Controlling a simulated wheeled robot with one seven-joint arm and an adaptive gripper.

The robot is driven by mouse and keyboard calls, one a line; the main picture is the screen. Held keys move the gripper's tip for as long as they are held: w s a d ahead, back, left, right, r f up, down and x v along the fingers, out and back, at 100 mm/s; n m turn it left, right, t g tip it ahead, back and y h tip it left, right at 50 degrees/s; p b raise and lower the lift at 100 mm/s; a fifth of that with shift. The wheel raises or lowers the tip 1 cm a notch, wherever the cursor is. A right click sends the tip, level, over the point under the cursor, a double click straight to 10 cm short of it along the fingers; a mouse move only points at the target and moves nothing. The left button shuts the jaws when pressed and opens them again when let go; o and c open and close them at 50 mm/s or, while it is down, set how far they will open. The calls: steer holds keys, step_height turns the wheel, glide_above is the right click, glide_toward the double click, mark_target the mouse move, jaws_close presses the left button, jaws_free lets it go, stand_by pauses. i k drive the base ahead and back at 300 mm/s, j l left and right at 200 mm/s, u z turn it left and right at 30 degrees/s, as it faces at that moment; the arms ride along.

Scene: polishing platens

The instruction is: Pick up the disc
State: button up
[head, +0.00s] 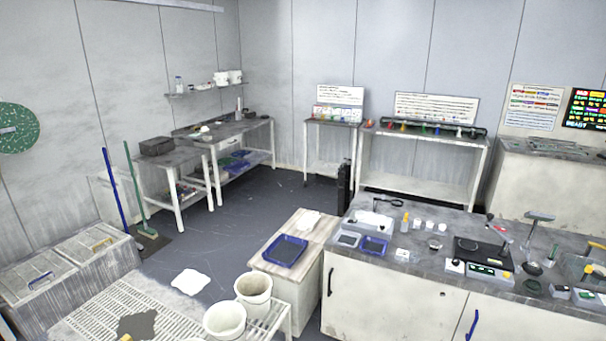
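Several disc-like things show in the head view, and I cannot tell which one the task means. A dark green round piece (532,269) lies on the right part of the grey-topped bench (450,222). A darker round piece (531,287) lies just in front of it. A large speckled green round panel (18,128) is on the wall at the far left, partly cut off by the picture edge. My gripper is not in view.
On the bench stand a black flat device (482,252), small jars and a blue tray (373,246). A low cabinet holds another blue tray (285,251). White buckets (253,292) stand at the front. The dark floor (255,200) is open mid-room; a broom (138,190) leans left.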

mark_target(380, 218)
steer(key=i+j, duration=0.1)
steer(key=i, duration=0.4)
steer(key=i+j+z, duration=0.1)
steer(key=i, duration=0.35)
steer(key=i+j, duration=0.1)
steer(key=i, duration=0.4)
steer(key=i+j+z, duration=0.15)
steer(key=i, duration=0.3)
steer(key=i+j+z, duration=0.2)
steer(key=i+z, duration=0.15)
steer(key=i+j+z, duration=0.65)
